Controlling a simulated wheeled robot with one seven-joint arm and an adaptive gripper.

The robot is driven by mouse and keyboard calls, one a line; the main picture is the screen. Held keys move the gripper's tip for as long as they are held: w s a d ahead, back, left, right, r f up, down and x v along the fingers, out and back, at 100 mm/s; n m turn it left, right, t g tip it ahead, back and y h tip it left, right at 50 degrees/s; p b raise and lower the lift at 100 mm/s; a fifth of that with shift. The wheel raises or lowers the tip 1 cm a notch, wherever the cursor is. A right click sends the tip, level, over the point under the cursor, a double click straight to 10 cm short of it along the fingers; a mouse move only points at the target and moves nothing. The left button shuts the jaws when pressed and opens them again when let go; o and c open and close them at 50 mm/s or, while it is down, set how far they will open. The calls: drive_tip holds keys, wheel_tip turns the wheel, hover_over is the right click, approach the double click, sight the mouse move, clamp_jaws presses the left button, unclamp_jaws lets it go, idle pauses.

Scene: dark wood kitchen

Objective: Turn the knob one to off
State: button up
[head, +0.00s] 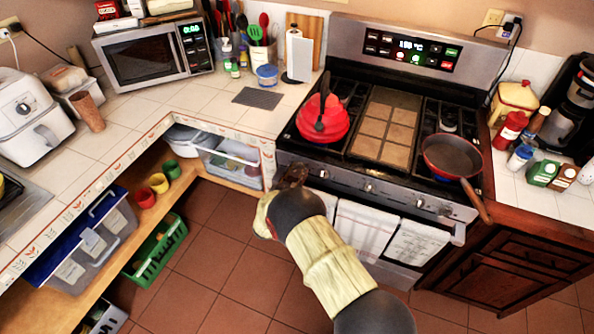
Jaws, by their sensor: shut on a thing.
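The stove (350,178) stands at the back right with a row of knobs along its front panel. Visible knobs include one near the left (323,173), one in the middle (368,187) and one to the right (419,203). My gripper (292,173) is at the left end of this panel, reached by my arm from below. It is shut on a knob there, which the gripper hides. I cannot see how that knob is turned.
A red kettle (322,117) sits on the left burners and a red-rimmed pan (452,157) on the right, its handle past the front edge. Towels (363,231) hang on the oven handle below the knobs. Open shelves with bins lie left; the floor (215,272) is clear.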

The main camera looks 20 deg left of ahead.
drive_tip(key=c, duration=0.3)
drive_tip(key=shift+m+b, duration=0.35)
drive_tip(key=shift+m, duration=0.05)
drive_tip(key=shift+c, duration=0.2)
drive_tip(key=m+b, duration=0.8)
drive_tip(key=m, duration=0.1)
drive_tip(key=m+b, duration=0.4)
drive_tip(key=shift+d+f+m+b, duration=0.2)
drive_tip(key=shift+f+m+b, duration=0.1)
drive_tip(key=shift+b, duration=0.1)
drive_tip(key=m+b, duration=0.1)
drive_tip(key=m, duration=0.1)
drive_tip(key=shift+m, duration=0.3)
drive_tip(key=m, duration=0.3)
drive_tip(key=shift+m, duration=0.4)
drive_tip(key=m, duration=0.6)
drive_tip(key=shift+f, duration=0.15)
